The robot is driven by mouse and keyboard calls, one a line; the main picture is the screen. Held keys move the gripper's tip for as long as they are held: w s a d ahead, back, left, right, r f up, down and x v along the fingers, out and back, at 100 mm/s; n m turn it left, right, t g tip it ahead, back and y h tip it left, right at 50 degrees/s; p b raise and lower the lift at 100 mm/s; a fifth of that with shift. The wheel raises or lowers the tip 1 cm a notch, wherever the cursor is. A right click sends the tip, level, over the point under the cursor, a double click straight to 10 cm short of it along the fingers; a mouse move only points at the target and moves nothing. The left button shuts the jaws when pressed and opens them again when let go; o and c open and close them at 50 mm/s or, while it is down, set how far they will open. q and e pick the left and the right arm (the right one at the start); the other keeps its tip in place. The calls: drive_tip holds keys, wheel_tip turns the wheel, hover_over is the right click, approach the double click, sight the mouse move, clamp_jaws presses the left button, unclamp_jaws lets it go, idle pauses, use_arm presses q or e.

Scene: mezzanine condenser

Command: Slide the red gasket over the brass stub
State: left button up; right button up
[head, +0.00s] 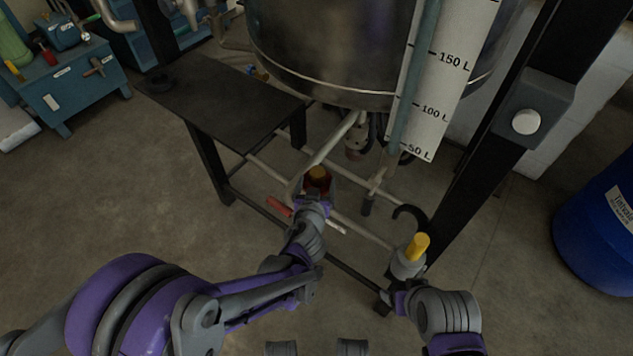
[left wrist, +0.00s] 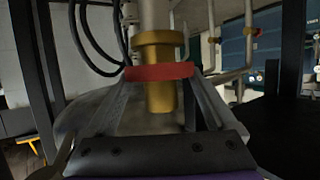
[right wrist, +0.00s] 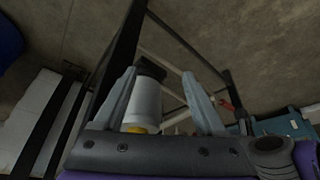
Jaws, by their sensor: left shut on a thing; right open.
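My left gripper (head: 316,192) is shut on the red gasket (left wrist: 158,72), with a finger at each side of it. The brass stub (left wrist: 160,98) shows above and below the gasket in the left wrist view, with its wider collar above. In the head view brass (head: 317,172) shows inside the red, so the gasket appears to be around the stub. Its far side is hidden. My right gripper (right wrist: 165,85) is open. A pale cylinder with a yellow end (head: 417,246) shows between its fingers; I cannot tell whether they touch it.
The tank (head: 330,50) hangs above with its level scale (head: 440,80). A dark table (head: 215,105) stands left, a black post (head: 490,130) right. Pipes and frame bars surround the left gripper. A red-handled tool (head: 279,207) lies beside it. A blue drum (head: 600,225) stands far right.

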use_arm(q)
drive_tip(key=shift+f+b, duration=0.5)
drive_tip(key=shift+f, duration=0.5)
drive_tip(key=o, duration=1)
drive_tip(key=shift+r, duration=0.1)
drive_tip(key=p+v, duration=0.2)
drive_tip(key=v, duration=0.9)
drive_tip(key=shift+w, duration=0.15)
